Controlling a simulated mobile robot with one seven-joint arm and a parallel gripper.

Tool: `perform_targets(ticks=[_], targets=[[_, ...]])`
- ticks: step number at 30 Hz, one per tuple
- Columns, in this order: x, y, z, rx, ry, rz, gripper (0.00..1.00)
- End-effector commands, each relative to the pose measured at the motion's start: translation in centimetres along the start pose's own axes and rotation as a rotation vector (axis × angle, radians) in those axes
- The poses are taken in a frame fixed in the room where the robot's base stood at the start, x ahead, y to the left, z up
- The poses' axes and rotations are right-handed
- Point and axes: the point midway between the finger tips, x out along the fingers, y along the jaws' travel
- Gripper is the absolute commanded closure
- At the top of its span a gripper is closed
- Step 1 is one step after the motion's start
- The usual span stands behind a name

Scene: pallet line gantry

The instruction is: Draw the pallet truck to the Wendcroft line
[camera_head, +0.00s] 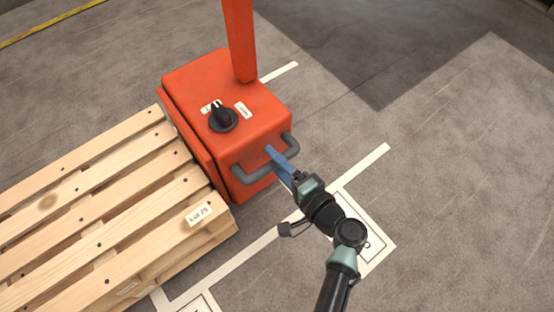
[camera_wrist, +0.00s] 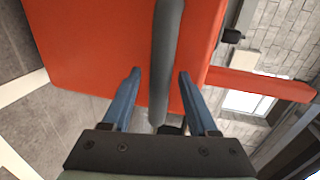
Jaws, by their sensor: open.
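The pallet truck (camera_head: 205,78) is an orange block with an upright post (camera_head: 240,40) and a black knob (camera_head: 222,117) on top. A grey bar handle (camera_head: 250,178) sticks out of its near side. My gripper (camera_head: 273,153) is at the handle with blue fingers. In the wrist view, my gripper (camera_wrist: 160,76) is open, with one finger on each side of the grey bar (camera_wrist: 166,45). Gaps show between the bar and both fingers. White lines (camera_head: 235,260) mark the floor beside the truck; I cannot tell which is the Wendcroft line.
A wooden pallet (camera_head: 90,225) with a small white label (camera_head: 199,214) sits against the truck's left side. A marked white floor plate (camera_head: 370,228) lies under my arm. A yellow floor stripe (camera_head: 50,23) runs at the upper left. Floor at the right is clear.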

Motion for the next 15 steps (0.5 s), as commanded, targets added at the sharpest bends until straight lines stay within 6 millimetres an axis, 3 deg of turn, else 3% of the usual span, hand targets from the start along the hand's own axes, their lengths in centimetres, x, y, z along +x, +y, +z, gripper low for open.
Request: perform_targets(ticks=[5,15], targets=[[-1.3,-0.2,0.0,0.002,0.002,0.002,0.41],[-8.6,-0.5,0.0,0.003,0.005,0.001,0.41]])
